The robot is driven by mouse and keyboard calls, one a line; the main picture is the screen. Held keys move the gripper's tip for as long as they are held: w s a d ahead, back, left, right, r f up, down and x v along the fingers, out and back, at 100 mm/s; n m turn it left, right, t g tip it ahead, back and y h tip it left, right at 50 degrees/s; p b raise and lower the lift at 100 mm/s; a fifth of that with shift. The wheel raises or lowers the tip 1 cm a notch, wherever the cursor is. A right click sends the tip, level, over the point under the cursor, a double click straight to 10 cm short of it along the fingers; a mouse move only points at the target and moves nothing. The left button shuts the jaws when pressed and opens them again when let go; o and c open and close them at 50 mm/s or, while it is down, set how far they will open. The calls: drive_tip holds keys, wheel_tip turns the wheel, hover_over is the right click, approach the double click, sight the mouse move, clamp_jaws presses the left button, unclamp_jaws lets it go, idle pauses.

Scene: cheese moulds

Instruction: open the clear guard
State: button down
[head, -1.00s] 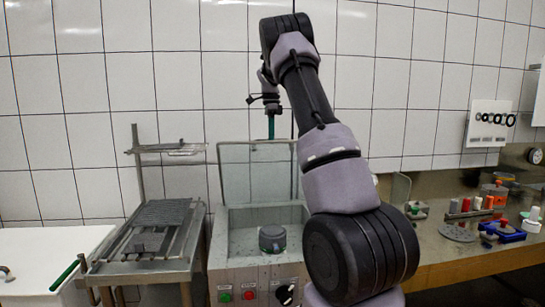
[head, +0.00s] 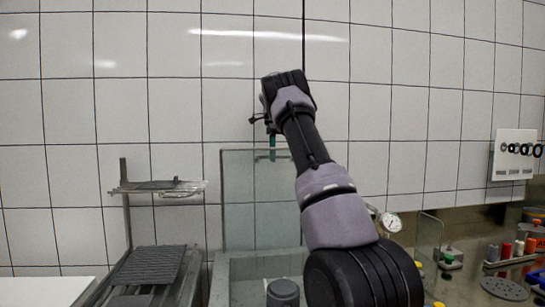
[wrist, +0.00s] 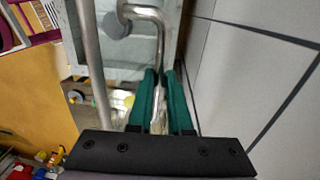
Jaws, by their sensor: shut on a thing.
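The clear guard (head: 238,200) is a see-through, grey-edged panel. It stands upright at the back of the grey machine basin (head: 245,268) in the head view, against the tiled wall. My gripper (head: 272,156) is at the guard's top edge, with green fingers pointing down. In the wrist view my gripper (wrist: 160,78) is shut on a bent metal bar (wrist: 152,14), which looks like the guard's handle. The exact grip is partly hidden between the fingers. My arm hides the right part of the guard and basin in the head view.
A grey cylinder (head: 284,292) sits in the basin. A metal rack with a ridged plate (head: 150,265) stands left. A gauge (head: 391,222) and a bench with small coloured items are right. The tiled wall is close behind my gripper.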

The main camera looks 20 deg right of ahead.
drive_tip(key=shift+f, duration=0.25)
drive_tip(key=c, duration=0.8)
unclamp_jaws()
drive_tip(key=shift+w, duration=0.1)
drive_tip(key=shift+c, duration=0.2)
drive_tip(key=shift+r, duration=0.1)
wheel_tip(320, 180, up, 8)
drive_tip(key=shift+w+d+f, duration=0.15)
drive_tip(key=shift+w+f, duration=0.1)
drive_tip(key=shift+c, duration=0.4)
